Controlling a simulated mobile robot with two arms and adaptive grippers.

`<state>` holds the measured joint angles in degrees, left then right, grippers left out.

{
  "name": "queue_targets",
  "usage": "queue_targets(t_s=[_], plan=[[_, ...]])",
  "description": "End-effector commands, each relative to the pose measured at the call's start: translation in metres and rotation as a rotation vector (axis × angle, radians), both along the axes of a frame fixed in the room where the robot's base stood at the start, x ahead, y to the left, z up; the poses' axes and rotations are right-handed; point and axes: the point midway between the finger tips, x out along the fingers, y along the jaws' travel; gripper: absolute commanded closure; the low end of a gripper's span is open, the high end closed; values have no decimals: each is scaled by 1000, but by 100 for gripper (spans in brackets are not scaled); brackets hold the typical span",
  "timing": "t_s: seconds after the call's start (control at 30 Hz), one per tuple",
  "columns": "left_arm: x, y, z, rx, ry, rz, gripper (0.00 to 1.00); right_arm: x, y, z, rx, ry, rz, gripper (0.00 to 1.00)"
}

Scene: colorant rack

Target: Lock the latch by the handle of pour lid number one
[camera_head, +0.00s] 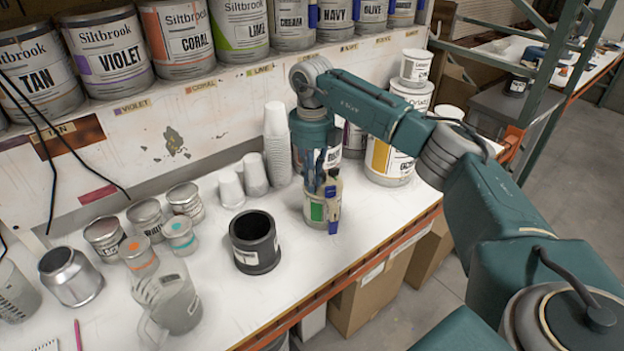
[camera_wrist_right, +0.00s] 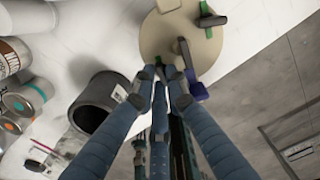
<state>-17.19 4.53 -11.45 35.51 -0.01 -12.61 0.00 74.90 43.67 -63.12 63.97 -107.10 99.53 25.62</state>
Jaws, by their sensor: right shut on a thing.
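A can (camera_head: 314,212) with a green label stands upright near the table's front edge. Its round cream pour lid (camera_wrist_right: 160,38) shows from above in the right wrist view. A green latch (camera_wrist_right: 211,17) sits at the lid's far edge. A dark handle (camera_wrist_right: 184,52) and a blue-purple latch (camera_wrist_right: 196,91) are at the near right side. My right gripper (camera_head: 318,182) points down at the lid; in the wrist view its fingertips (camera_wrist_right: 163,74) are close together at the lid's near edge, beside the handle. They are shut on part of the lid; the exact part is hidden. My left gripper is not in view.
A black cylindrical container (camera_head: 255,242) stands left of the can. Stacked paper cups (camera_head: 277,145), small paint cans (camera_head: 106,238) and clear jugs (camera_head: 172,303) stand further left. The table edge (camera_head: 335,288) is close in front.

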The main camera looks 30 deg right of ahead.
Motion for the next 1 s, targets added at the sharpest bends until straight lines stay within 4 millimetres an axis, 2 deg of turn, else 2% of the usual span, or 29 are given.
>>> queue_targets(t_s=[0.03,0.07,0.1,0.47,0.57,0.9,1.0], plan=[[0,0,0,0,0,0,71,0,0,0,0,-1,0,100],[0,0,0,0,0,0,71,0,0,0,0,-1,0,86],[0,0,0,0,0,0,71,0,0,0,0,-1,0,79],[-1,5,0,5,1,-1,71,1,0,4,0,-2,-1,79],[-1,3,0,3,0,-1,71,2,0,16,0,-5,-1,79],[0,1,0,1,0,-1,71,1,0,86,0,-5,-1,79],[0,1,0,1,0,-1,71,1,0,102,1,-3,-1,79]])
